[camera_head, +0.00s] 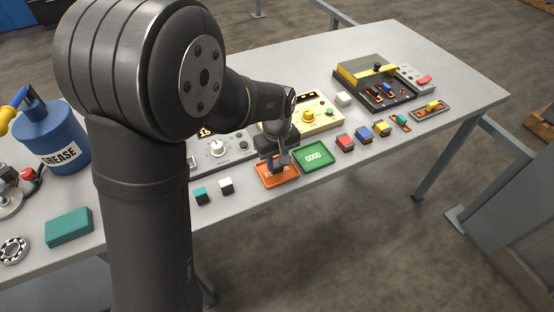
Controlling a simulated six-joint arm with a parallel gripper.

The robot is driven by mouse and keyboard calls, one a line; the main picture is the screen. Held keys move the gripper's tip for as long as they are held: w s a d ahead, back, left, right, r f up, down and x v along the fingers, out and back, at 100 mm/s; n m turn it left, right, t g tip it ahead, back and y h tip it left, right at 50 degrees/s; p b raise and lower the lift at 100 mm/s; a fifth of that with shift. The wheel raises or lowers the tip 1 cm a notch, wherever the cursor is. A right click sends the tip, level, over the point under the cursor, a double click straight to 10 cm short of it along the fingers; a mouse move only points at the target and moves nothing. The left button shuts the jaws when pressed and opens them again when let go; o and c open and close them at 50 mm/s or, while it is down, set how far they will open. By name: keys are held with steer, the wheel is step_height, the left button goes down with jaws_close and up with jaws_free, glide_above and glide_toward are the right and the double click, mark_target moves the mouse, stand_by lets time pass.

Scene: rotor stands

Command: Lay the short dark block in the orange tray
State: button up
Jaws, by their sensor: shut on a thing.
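The orange tray (288,179) lies on the grey table, left of a green tray. My gripper (279,164) points down over the orange tray. It is shut on a small dark block (277,168), which is mostly hidden by the fingers and blends with them. The block is at or just above the tray's floor; I cannot tell whether it touches. The gripper and block cover part of the tray's lettering.
The green tray marked GOOD (314,157) adjoins on the right. Teal-topped (201,196) and white-topped (226,186) blocks stand left. Red (345,143), blue (364,135) and yellow (382,129) blocks stand right. A cream control box (318,118) stands behind.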

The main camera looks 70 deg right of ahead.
mark_target(277, 163)
steer(key=shift+f, duration=0.1)
steer(key=o, duration=1)
steer(key=shift+c, duration=0.2)
step_height(277, 163, up, 12)
steer(key=shift+f, duration=4.05)
steer(key=shift+f, duration=0.1)
